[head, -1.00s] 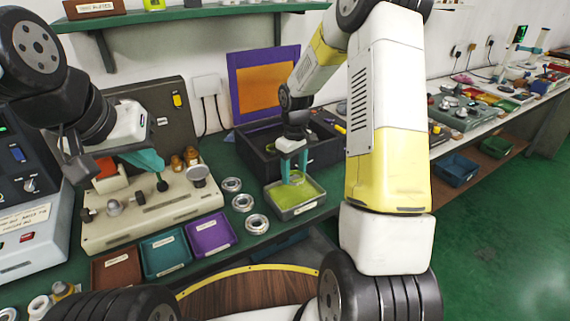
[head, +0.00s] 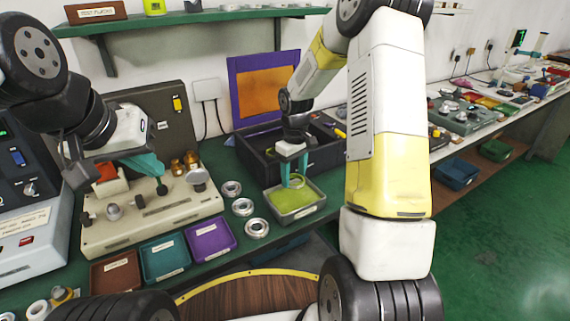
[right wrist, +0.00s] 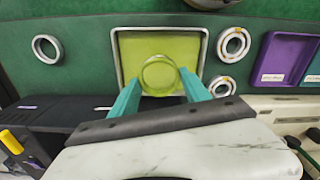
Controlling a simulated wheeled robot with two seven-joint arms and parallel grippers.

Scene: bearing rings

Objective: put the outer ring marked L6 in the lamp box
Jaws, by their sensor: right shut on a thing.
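My right gripper (head: 295,184) is over the metal tray (head: 322,207) with a yellow-green inside. Its teal fingers are shut on a ring (right wrist: 159,57), which looks yellow-green in the right wrist view. No marking on it can be read, and I cannot tell whether it touches the tray's floor. My left gripper (head: 161,186) hangs over the beige test unit (head: 150,216); its finger gap is not clear. A black box (head: 256,158) stands behind the tray, by a purple-and-orange panel (head: 262,88). I cannot read which box is the lamp box.
Several metal rings lie left of the tray, such as one near the front (head: 256,228). Brown (head: 116,272), teal (head: 165,256) and purple (head: 210,238) labelled bins line the bench's front. Another ring (right wrist: 47,48) lies on the tray's other side in the wrist view.

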